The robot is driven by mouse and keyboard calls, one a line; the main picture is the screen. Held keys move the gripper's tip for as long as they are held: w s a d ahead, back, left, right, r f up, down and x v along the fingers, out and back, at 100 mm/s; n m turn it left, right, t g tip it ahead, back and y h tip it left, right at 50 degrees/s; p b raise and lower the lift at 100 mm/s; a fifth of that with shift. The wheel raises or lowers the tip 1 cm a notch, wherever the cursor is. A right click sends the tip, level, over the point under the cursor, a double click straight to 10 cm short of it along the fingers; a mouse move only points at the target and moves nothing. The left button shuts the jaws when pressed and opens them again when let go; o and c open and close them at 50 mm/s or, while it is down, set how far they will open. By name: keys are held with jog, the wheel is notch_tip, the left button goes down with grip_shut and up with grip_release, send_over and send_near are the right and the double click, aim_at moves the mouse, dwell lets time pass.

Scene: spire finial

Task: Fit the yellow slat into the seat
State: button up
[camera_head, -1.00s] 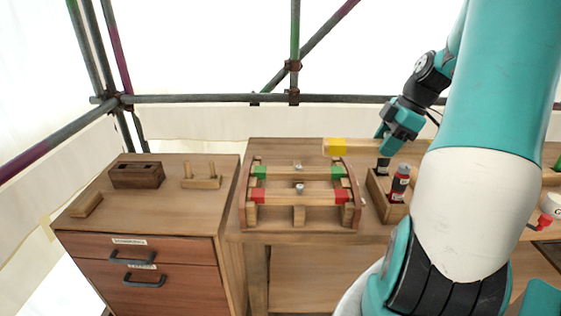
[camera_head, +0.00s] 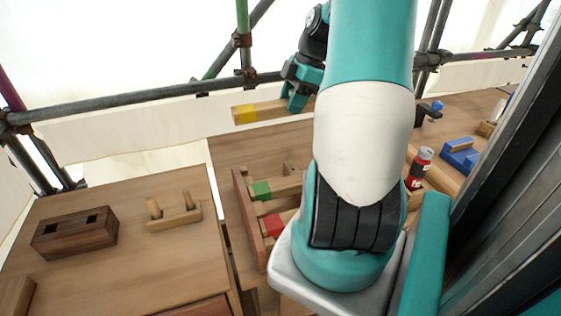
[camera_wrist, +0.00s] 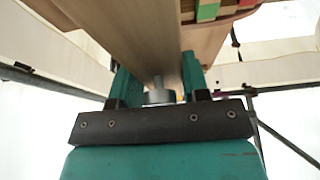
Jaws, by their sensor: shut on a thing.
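The yellow slat (camera_head: 272,109) is a pale wooden bar with a yellow end. My gripper (camera_head: 298,103) is shut on it and holds it up above the table's back edge. In the wrist view the slat (camera_wrist: 140,40) runs between the two teal fingers of my gripper (camera_wrist: 158,78). The frame with the seats stands on the table below; its curved brown side rail (camera_head: 243,208) shows. A green-ended slat (camera_head: 275,188) and a red-ended slat (camera_head: 272,226) lie across it. My arm hides the frame's right part, and I cannot make out the seat for yellow.
A dark block with two slots (camera_head: 75,232) and a two-peg wooden stand (camera_head: 174,215) are on the left cabinet. A red and black bottle (camera_head: 418,168) and a blue block (camera_head: 460,155) stand at right. Scaffold pipes (camera_head: 150,97) run behind. A dark post (camera_head: 500,190) rises close at right.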

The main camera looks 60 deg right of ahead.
aim_at(291, 170)
notch_tip(291, 170, down, 19)
jog(key=shift+s+r+p, duration=0.15)
jog(key=shift+r+p, duration=0.05)
jog(key=shift+p, duration=0.75)
jog(key=o, duration=1)
jog(key=shift+f, duration=0.1)
jog(key=b+v, duration=0.2)
jog(key=v, duration=1)
